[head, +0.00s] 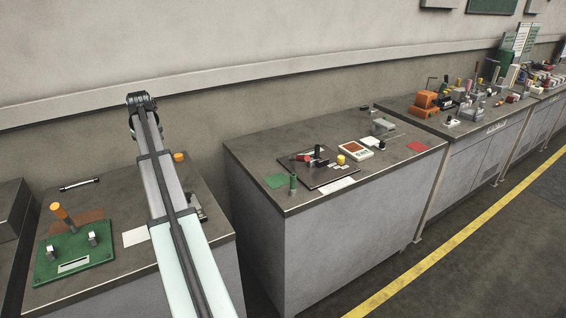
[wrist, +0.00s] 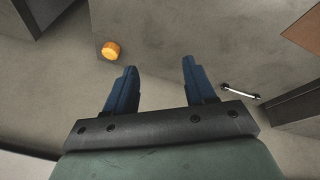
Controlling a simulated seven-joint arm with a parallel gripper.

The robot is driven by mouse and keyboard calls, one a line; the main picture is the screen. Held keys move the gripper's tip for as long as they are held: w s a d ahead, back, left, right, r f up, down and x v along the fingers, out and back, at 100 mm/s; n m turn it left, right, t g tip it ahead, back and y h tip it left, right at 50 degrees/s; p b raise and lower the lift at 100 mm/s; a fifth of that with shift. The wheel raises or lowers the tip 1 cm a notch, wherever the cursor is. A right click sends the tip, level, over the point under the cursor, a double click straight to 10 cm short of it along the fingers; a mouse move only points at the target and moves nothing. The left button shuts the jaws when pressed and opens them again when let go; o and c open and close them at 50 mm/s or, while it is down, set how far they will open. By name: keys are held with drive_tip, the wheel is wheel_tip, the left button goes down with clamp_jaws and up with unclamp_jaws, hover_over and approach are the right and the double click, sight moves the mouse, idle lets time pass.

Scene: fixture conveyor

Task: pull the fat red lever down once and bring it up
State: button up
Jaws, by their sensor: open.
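A small red piece (head: 302,157) with a black part beside it sits on a dark plate (head: 335,183) on the middle bench. It is the reddest lever-like thing I see, but it is too small to tell whether it is the fat red lever or how it stands. My gripper (wrist: 159,66) is open and empty in the wrist view, above the left bench. Neither lever shows in the wrist view.
An orange knob (wrist: 111,50) and a white bar with dark ends (wrist: 240,90) lie near my fingers in the wrist view. A floor gap separates the benches.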

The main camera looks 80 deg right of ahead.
drive_tip(key=s+d+m+g, duration=0.1)
drive_tip(key=s+d, duration=0.7)
drive_tip(key=s, duration=0.5)
drive_tip(key=r+m+g+y, duration=0.1)
drive_tip(key=r+m+g, duration=0.1)
drive_tip(key=m+g, duration=0.15)
hover_over(299, 158)
drive_tip(key=shift+t, duration=0.35)
drive_tip(key=x, duration=0.4)
drive_tip(key=a+x, duration=0.1)
drive_tip(key=x, duration=0.8)
drive_tip(key=shift+a+f, duration=0.2)
drive_tip(key=shift+f, duration=0.1)
drive_tip(key=shift+c, duration=0.3)
clamp_jaws()
